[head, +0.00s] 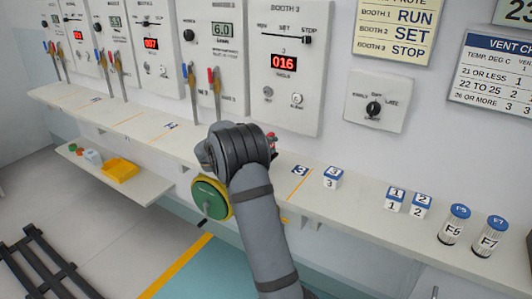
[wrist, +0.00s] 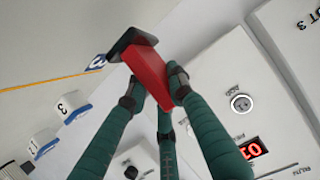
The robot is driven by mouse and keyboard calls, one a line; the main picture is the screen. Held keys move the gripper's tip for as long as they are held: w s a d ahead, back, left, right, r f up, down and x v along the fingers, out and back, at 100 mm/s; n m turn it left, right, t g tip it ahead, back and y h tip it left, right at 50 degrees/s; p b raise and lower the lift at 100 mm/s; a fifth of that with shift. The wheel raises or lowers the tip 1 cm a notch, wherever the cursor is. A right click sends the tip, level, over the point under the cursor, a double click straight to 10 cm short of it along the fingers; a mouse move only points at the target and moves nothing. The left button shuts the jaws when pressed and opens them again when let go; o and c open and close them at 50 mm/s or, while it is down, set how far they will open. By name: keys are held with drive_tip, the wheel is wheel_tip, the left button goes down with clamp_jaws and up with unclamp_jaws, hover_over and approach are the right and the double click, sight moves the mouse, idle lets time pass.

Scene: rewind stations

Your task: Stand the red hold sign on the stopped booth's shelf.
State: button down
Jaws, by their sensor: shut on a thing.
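My gripper is mostly hidden behind my arm in the head view. In the wrist view its green fingers (wrist: 152,88) are shut on the red hold sign (wrist: 147,75). The sign's dark base (wrist: 133,43) points away from the fingers, close to the blue "3" label (wrist: 95,63) on the shelf; whether it touches the shelf cannot be told. A small bit of red shows beside my wrist in the head view (head: 272,138). The booth 3 panel (head: 292,100) has its slider at STOP and reads 016. The long shelf (head: 275,187) runs below the panels.
A white "3" block (head: 333,178) stands right of the orange line (head: 299,187). Blocks "1" (head: 395,199) and "2" (head: 421,206) and two jars (head: 454,224) stand farther right. A yellow tray (head: 121,170) sits on the lower left ledge.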

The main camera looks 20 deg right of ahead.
drive_tip(key=shift+w+a+f, duration=0.2)
drive_tip(key=shift+w+f, duration=0.2)
drive_tip(key=shift+f, duration=0.05)
wheel_tip(320, 180, down, 4)
drive_tip(key=shift+r, duration=0.15)
drive_tip(key=c, duration=1.5)
unclamp_jaws()
drive_tip(key=shift+c, duration=0.2)
